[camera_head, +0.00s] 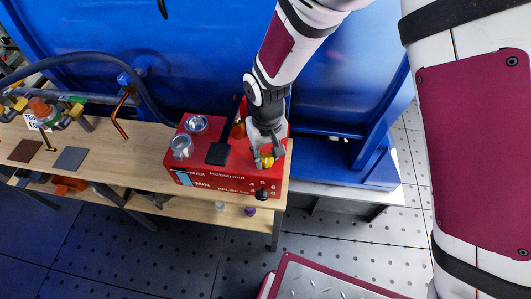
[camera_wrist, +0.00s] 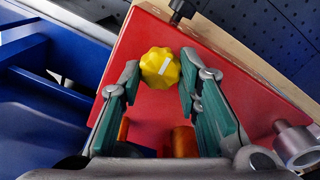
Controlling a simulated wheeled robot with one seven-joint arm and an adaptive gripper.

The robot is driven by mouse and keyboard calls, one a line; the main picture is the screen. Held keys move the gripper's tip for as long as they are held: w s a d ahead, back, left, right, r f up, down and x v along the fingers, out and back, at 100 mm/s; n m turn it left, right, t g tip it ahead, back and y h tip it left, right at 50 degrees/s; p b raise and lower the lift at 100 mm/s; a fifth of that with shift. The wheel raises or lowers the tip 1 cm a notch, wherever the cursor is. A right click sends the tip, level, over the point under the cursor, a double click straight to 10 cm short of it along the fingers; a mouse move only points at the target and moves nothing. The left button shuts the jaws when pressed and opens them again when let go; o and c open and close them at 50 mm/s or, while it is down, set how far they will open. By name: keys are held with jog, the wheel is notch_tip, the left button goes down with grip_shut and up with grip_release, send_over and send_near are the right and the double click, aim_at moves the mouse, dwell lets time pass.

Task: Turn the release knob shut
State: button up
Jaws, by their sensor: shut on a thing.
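A yellow lobed knob (camera_wrist: 160,70) with a white pointer mark stands on top of a red box (camera_wrist: 140,105). I take it to be the release knob. The white mark lies aslant in the wrist view. My gripper (camera_wrist: 161,62) has one green-padded finger on each side of the knob and is shut on it at the fingertips. In the head view my gripper (camera_head: 266,156) reaches down onto the knob (camera_head: 268,162) at the right end of the box (camera_head: 205,166). The fingers partly hide the knob there.
The box stands on a wooden bench (camera_head: 110,150) near its right end. It also bears two metal cups (camera_head: 181,146), a black block (camera_head: 217,154) and an orange-red handle (camera_head: 239,124). A black knob (camera_head: 262,194) juts from its front. A blue tank wall (camera_head: 200,60) rises behind.

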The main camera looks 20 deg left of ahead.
aim_at(266, 157)
jog(key=shift+m, duration=0.4)
jog(key=o, duration=1.1)
jog(key=shift+o, duration=0.2)
notch_tip(266, 157, up, 12)
